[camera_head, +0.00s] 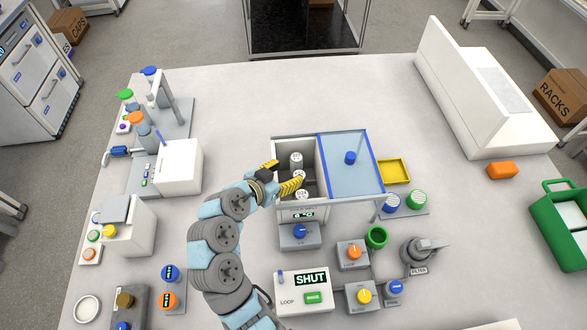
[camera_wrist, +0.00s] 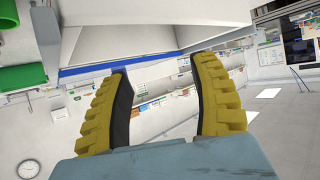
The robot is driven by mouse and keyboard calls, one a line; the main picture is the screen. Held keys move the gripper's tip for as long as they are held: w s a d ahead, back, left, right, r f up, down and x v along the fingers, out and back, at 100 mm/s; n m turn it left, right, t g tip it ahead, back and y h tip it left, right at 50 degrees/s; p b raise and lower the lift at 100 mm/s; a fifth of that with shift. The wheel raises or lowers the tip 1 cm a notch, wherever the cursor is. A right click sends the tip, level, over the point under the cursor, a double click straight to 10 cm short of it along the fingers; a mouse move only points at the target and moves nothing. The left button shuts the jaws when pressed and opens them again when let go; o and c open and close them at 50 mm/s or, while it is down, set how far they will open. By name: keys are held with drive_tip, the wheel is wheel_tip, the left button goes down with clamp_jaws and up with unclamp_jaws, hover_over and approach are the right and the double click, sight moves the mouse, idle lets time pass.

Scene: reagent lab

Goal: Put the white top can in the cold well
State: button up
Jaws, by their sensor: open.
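The cold well (camera_head: 274,152) is a pale box at the table's middle. Its left part is uncovered, and a blue-edged clear lid (camera_head: 347,176) with a blue knob covers the area to the right. Three white-topped cans show in a row in the open part: a far can (camera_head: 296,158), a middle can (camera_head: 299,175) and a near can (camera_head: 302,195). My gripper (camera_head: 290,171) has its yellow fingers spread at the well's left side, one fingertip close to the middle can. The wrist view shows the fingers (camera_wrist: 165,95) apart, with nothing between them.
A panel reading SHUT (camera_head: 303,292) stands in front. Knob boxes, a green ring (camera_head: 376,237) and a filter device (camera_head: 420,250) stand front right. A yellow tray (camera_head: 394,171) lies right of the lid. A white box (camera_head: 178,167) stands left. The table behind the well is clear.

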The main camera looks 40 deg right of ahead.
drive_tip(key=v, duration=0.5)
drive_tip(key=shift+a, duration=0.1)
idle(0.6)
